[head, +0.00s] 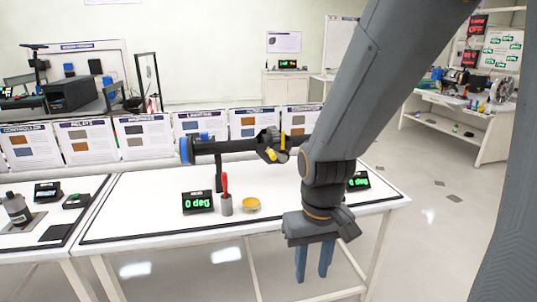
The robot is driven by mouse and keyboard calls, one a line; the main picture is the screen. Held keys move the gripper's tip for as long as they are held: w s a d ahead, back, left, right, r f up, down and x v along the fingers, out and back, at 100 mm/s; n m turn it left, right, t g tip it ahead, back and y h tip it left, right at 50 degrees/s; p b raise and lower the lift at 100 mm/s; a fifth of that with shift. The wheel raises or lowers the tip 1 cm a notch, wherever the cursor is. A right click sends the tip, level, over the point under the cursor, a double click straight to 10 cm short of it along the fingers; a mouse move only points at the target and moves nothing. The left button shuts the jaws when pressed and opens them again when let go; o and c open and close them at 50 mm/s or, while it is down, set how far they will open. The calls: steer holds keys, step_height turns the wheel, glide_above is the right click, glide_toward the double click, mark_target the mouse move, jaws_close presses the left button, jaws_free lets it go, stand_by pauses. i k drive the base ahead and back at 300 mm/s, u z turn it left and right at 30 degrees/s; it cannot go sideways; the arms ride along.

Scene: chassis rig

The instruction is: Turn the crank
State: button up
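What appears to be the crank (228,147) is a dark horizontal bar above the white table, with a blue ring at its left end and a black-and-yellow piece (271,146) toward the right. A dark post stands beneath the bar. Its right end is partly hidden behind my arm. A display reading "0 deg" (198,202) stands below it. My gripper (313,277) hangs down in front of the table's front edge, below and to the right of the crank, touching nothing. Its two blue fingers are apart with nothing between them.
On the white table (140,215), a grey cup (226,206) with a red-handled tool stands beside a yellow dish (251,204). Another display (358,181) is partly hidden behind my arm. Printed panels line the back. A cluttered bench (460,125) stands right; the floor between is open.

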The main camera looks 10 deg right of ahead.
mark_target(273, 154)
steer(key=k, duration=0.6)
steer(key=u, duration=0.7)
steer(key=i, duration=1.15)
